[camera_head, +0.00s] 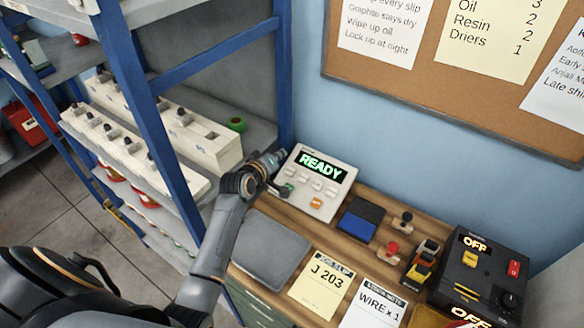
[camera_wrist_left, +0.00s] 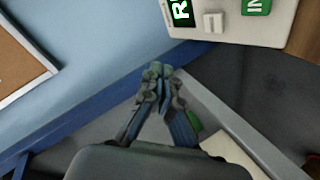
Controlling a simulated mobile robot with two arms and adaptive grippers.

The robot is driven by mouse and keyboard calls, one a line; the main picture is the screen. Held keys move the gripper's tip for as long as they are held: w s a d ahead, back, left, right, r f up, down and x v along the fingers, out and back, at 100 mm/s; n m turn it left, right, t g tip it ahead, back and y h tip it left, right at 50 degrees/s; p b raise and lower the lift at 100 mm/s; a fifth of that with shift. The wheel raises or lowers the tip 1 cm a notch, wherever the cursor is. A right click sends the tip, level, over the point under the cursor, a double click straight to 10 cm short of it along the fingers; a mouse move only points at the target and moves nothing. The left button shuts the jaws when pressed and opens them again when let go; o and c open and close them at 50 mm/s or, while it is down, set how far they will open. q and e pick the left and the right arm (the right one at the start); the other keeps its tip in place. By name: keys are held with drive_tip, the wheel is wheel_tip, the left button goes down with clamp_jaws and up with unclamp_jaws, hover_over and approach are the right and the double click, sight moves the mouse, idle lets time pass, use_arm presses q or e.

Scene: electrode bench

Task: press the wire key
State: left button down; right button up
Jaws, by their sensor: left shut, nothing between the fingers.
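A pale control panel (camera_head: 318,180) with a lit READY display stands against the wall. It carries several small white keys (camera_head: 304,178), a green key (camera_head: 287,189) and an orange key (camera_head: 316,203). Key labels are too small to read in the head view, so I cannot tell which is the wire key. My left gripper (camera_head: 279,158) is shut and empty, just left of the panel. In the left wrist view its closed fingertips (camera_wrist_left: 161,74) are apart from the panel (camera_wrist_left: 232,27), whose green key (camera_wrist_left: 257,5) is partly cut off. My right gripper is not in view.
A blue-framed shelf (camera_head: 152,80) with white blocks stands left of the panel. On the wooden bench are a grey tray (camera_head: 268,250), a blue pad (camera_head: 360,218), a J 203 slip (camera_head: 322,284), a WIRE x 1 note (camera_head: 376,304) and a black OFF box (camera_head: 484,273).

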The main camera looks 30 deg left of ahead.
use_arm(q)
drive_tip(key=b, duration=0.7)
hover_over(290, 172)
drive_tip(key=s, duration=0.3)
drive_tip(key=f, duration=0.6)
drive_tip(key=shift+a+f, duration=0.15)
drive_tip(key=shift+a, duration=0.15)
drive_tip(key=shift+w+d+f+b, duration=0.1)
drive_tip(key=shift+w+f+b, duration=0.3)
drive_tip(key=shift+f+b, duration=0.35)
drive_tip(key=shift+f, duration=0.2)
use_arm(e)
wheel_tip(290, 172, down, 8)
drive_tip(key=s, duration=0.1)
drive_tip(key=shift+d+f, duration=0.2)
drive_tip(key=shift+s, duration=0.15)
use_arm(q)
drive_tip(key=shift+f, duration=0.1)
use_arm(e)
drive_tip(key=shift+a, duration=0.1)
use_arm(q)
drive_tip(key=shift+w+f, duration=0.2)
drive_tip(key=shift+f, duration=0.1)
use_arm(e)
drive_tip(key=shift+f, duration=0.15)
